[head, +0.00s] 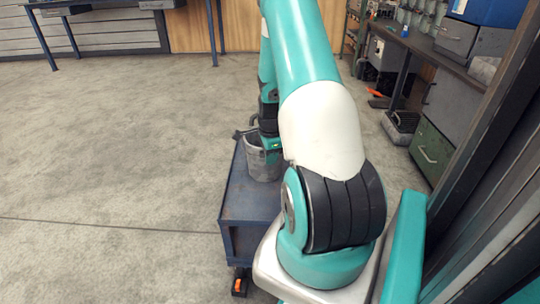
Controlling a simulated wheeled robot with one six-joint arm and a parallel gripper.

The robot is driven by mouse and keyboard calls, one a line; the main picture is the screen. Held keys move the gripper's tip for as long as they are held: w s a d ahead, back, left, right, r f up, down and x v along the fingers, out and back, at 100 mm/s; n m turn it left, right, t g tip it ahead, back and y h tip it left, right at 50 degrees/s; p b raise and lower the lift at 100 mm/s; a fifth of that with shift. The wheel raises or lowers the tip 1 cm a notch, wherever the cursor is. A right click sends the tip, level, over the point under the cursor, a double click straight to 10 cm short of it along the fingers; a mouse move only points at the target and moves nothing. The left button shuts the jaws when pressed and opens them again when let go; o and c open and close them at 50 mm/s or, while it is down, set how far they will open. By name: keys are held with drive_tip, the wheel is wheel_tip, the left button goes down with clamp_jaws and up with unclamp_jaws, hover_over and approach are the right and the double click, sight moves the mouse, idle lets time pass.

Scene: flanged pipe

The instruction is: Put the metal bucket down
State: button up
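The grey metal bucket (263,168) is at the far end of the blue cart (247,203), partly hidden by my arm. It looks upright. I cannot tell whether its base touches the cart top or is a little above it. My gripper (269,143) points down at the bucket's rim. Its fingers are too small and too covered to show whether they are closed on the bucket.
A workbench with a grey drawer unit (468,42) and a green drawer cabinet (433,153) line the right side. A blue-legged table (105,12) stands at the back left. The concrete floor at left is clear.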

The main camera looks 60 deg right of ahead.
wheel_tip(320, 180, up, 12)
drive_tip(key=p, duration=0.5)
drive_tip(key=w+a+r+n+y, duration=0.1)
drive_tip(key=w+a+r+n, duration=0.1)
drive_tip(key=a+r+n, duration=0.45)
drive_tip(key=w+a+r+n+t, duration=0.1)
drive_tip(key=w+a+n, duration=0.15)
drive_tip(key=a, duration=0.75)
drive_tip(key=w+a+r+n+y, duration=0.1)
drive_tip(key=w+a+r+n, duration=0.1)
drive_tip(key=a+r+n, duration=0.35)
drive_tip(key=s+a+r+n+y, duration=0.1)
drive_tip(key=s+a+r+n, duration=0.1)
drive_tip(key=s+a+n, duration=0.3)
drive_tip(key=s+a+r+n+g, duration=0.1)
drive_tip(key=s+a+r+n, duration=0.1)
drive_tip(key=s+a+n, duration=0.4)
drive_tip(key=s+a+r+n+y, duration=0.1)
drive_tip(key=s+a+n, duration=0.4)
drive_tip(key=a, duration=0.8)
drive_tip(key=shift+s+a+r+n+y, duration=0.2)
drive_tip(key=shift+r+n, duration=0.1)
drive_tip(key=shift+n, duration=0.65)
drive_tip(key=shift+s+a+r+n+y, duration=0.1)
drive_tip(key=shift+a+r+n, duration=0.15)
drive_tip(key=shift+n, duration=0.65)
wheel_tip(320, 180, up, 29)
drive_tip(key=p, duration=2.8)
drive_tip(key=shift+w+f, duration=0.1)
